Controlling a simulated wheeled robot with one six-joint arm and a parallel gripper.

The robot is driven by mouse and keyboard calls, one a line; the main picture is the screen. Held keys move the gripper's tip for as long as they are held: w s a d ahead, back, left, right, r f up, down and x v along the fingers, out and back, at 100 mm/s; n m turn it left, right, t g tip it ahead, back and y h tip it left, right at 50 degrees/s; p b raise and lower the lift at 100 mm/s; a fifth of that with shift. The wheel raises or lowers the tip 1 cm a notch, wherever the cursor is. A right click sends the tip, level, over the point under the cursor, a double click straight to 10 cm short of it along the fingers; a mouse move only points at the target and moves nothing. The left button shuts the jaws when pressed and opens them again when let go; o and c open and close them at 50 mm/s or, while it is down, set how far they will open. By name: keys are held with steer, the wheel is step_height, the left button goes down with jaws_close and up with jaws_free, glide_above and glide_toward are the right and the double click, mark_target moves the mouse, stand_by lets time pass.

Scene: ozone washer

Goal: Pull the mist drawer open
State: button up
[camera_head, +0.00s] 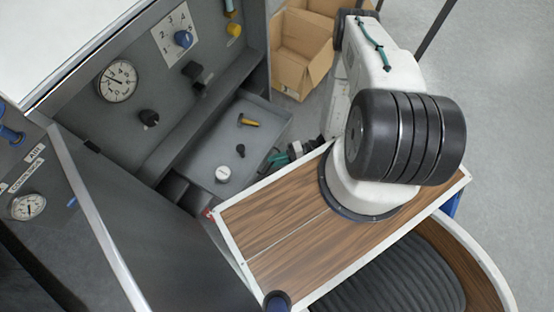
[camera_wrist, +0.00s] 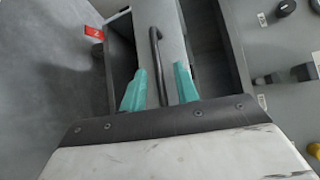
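In the wrist view a light grey front (camera_wrist: 174,45) carries a dark bar handle (camera_wrist: 155,55), with dark recesses on both sides. I take it for the mist drawer, but no label on it can be read. My gripper (camera_wrist: 160,90) has two teal fingers, set apart, one on each side of the handle's near end. Gaps show between fingers and handle, so it looks open. In the head view my gripper (camera_head: 284,155) is small and partly hidden by my arm, beside a grey tray-like surface (camera_head: 215,140). The handle is hidden there.
A grey control panel (camera_head: 105,120) holds a gauge (camera_head: 118,81) and several knobs. A yellow-handled item (camera_head: 248,120) and a white round item (camera_head: 222,174) are on the tray-like surface. A red tag (camera_wrist: 92,32) hangs left of the front. A cardboard box (camera_head: 300,50) stands behind.

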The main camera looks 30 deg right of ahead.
steer(key=v, duration=0.7)
steer(key=shift+d, duration=0.4)
steer(key=shift+s, duration=0.1)
